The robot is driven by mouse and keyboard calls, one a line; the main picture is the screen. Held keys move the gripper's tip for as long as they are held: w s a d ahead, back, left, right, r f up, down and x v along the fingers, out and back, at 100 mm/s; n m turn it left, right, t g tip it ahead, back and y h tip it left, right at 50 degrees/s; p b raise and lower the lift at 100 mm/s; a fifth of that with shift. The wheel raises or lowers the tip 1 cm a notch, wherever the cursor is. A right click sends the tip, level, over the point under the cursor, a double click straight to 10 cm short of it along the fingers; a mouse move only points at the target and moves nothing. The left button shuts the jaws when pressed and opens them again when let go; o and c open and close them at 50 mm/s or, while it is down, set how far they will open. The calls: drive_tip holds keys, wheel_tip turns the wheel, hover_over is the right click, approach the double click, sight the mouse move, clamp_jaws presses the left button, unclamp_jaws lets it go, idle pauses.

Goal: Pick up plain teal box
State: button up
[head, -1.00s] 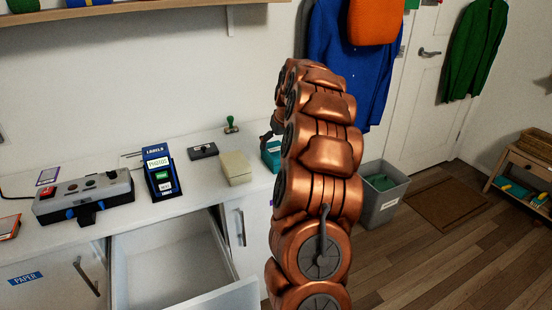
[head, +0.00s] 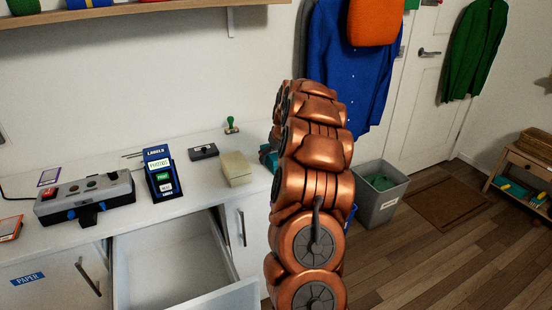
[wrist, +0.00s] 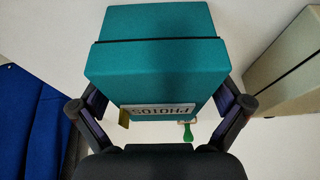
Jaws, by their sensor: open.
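A teal box (wrist: 155,70) with a dark line across its lid fills the middle of the wrist view. It bears a pale label (wrist: 158,110) reading PHOTOS, upside down in this view, so it does not look plain. My gripper (wrist: 160,103) is open, with one finger on each side of the box's near end. I cannot tell whether the fingers touch it. In the head view a small part of the teal box (head: 268,157) shows at the counter's right end. My copper arm hides the rest of it and my gripper.
A cream box (head: 236,168) stands left of the teal one, with a green-handled stamp (head: 231,125) behind. A label device (head: 161,172) and a grey control panel (head: 86,197) are farther left. An open drawer (head: 175,265) juts out below. A grey bin (head: 380,195) stands right.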

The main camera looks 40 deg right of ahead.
drive_tip(key=shift+f, duration=0.25)
drive_tip(key=shift+c, duration=0.4)
drive_tip(key=c, duration=1.1)
drive_tip(key=shift+o, duration=0.2)
drive_tip(key=shift+r, duration=0.1)
